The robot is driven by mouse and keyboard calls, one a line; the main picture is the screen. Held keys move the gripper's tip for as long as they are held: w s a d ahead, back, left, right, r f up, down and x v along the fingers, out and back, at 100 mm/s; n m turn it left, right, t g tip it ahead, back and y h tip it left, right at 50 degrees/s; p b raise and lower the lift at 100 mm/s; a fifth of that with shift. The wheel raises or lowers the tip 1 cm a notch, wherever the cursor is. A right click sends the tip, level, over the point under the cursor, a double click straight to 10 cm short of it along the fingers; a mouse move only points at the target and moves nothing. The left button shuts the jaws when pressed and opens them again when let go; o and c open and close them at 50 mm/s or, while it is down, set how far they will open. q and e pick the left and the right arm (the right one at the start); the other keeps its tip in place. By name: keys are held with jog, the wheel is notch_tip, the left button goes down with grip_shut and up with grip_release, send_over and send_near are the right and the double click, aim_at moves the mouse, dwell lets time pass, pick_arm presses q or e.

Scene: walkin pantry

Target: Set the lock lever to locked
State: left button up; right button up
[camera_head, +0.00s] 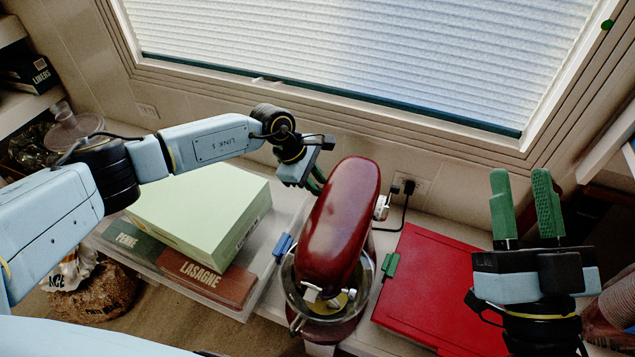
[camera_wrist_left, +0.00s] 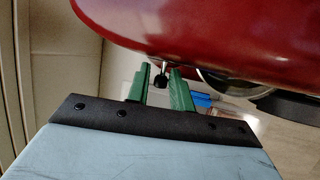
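A dark red stand mixer (camera_head: 342,222) stands on the counter, its long head above a clear bowl (camera_head: 372,282). My left gripper (camera_head: 317,181) is at the left side of the mixer head, its fingertips partly hidden by it. In the left wrist view its two green fingers (camera_wrist_left: 160,83) are apart. A small lever with a black knob (camera_wrist_left: 161,79) sticks out under the edge of the mixer head (camera_wrist_left: 210,35), between or just beyond the fingertips; contact cannot be told. The lever is hidden in the head view. My right gripper (camera_head: 525,195) is open and empty at the right.
A pale green box (camera_head: 200,208), a lasagne box (camera_head: 207,278) and a penne box (camera_head: 133,241) lie left of the mixer. A red board or lid (camera_head: 440,290) lies to its right. A black cord (camera_head: 404,212) runs from a wall outlet behind it. A window is above.

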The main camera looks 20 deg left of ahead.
pick_arm(q)
jog(key=o, duration=0.3)
jog(key=shift+w, duration=0.1)
pick_arm(e)
jog(key=shift+w+f, duration=0.1)
